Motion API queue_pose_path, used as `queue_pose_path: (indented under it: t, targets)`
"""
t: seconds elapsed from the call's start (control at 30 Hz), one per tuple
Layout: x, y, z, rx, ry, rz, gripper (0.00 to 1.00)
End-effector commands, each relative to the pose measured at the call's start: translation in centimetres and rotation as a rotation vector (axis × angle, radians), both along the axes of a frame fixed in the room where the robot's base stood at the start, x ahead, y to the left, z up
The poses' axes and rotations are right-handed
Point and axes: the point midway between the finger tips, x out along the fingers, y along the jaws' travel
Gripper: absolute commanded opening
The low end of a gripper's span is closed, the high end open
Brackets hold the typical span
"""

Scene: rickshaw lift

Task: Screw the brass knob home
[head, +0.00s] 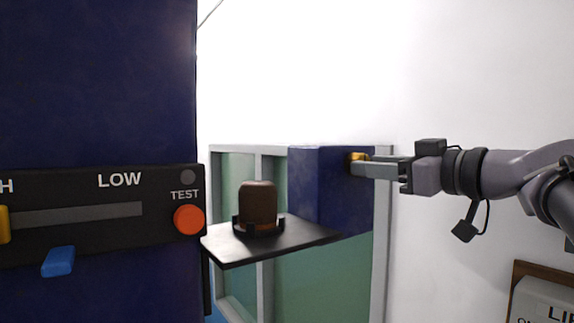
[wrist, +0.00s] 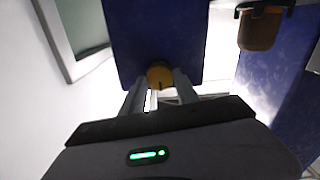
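The brass knob (head: 357,157) is at the right end of a dark blue box (head: 330,190) in the head view. In the wrist view the round knob (wrist: 159,74) shows a dark mark on its face and sits against the blue box. My gripper (head: 362,169) reaches in from the right. In the wrist view my gripper's fingertips (wrist: 160,78) lie on both sides of the knob, with no clear gap, and appear shut on it. The knob's shaft and how deep it sits are hidden.
A brown domed cup (head: 258,196) stands in a dark holder on a black shelf (head: 225,250) left of the box. A panel with sliders (head: 100,212) and an orange TEST button (head: 189,220) is further left. Free room lies before the white wall.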

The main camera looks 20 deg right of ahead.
Motion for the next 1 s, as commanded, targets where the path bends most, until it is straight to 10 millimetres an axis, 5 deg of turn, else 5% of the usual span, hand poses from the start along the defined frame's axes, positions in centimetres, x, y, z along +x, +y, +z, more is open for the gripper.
queue_pose_path:
  t: [0.1,0.47,1.0]
  targets:
    - [0.01,-0.02,-0.02,0.000,0.000,0.000,0.00]
    - [0.00,-0.02,-0.23,0.074,0.027,-0.001,0.00]
    - [0.00,-0.01,-0.29,0.517,0.188,0.000,0.00]
